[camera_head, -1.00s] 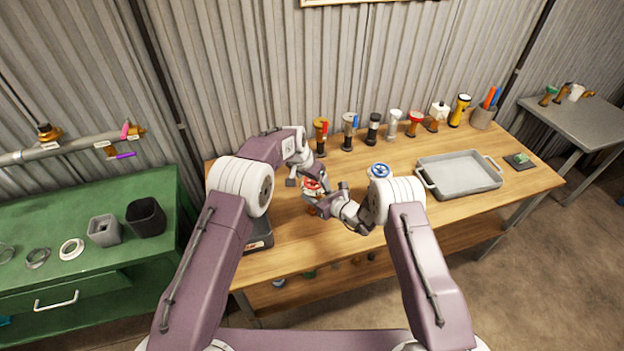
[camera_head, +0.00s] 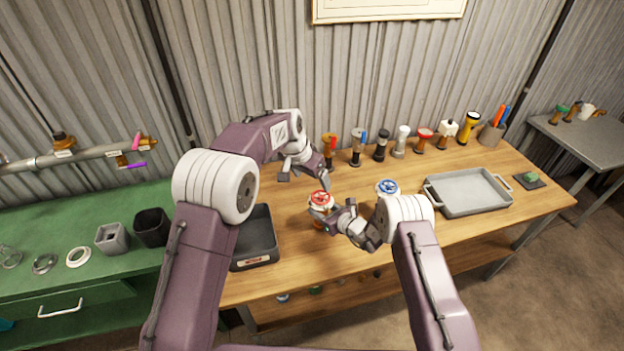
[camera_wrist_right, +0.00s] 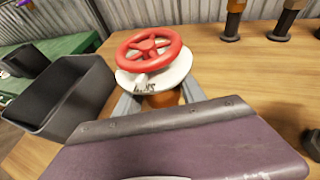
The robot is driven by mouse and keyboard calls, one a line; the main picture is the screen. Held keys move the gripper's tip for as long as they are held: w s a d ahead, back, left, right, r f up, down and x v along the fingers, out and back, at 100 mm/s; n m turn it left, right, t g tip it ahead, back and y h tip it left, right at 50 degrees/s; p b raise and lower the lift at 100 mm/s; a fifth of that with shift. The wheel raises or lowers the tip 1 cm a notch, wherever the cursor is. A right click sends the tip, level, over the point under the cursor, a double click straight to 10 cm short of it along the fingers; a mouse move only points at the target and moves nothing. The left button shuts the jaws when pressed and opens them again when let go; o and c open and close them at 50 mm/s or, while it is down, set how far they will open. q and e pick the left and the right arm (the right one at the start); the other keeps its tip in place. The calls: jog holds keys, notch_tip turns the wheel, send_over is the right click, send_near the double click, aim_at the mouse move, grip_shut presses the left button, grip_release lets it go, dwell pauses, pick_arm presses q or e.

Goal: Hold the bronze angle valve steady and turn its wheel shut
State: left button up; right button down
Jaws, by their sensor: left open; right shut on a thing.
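The bronze angle valve has a red spoked wheel (camera_head: 321,197) over a white disc with dark lettering. In the right wrist view the wheel (camera_wrist_right: 150,47) and the valve's bronze body (camera_wrist_right: 163,99) are close, and the valve looks upright. My right gripper (camera_head: 326,216) is shut on the body below the disc, one grey finger on each side. The lower body is hidden behind my gripper. My left gripper (camera_head: 304,178) is open and empty, above and behind the wheel, apart from it.
A dark open bin (camera_head: 256,240) stands left of the valve. A blue-wheeled valve (camera_head: 387,187) and a grey tray (camera_head: 468,192) are to the right. Several fittings and a yellow torch (camera_head: 469,127) line the back. A green bench (camera_head: 90,285) stands at left.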

jog(key=c, duration=0.6)
grip_release()
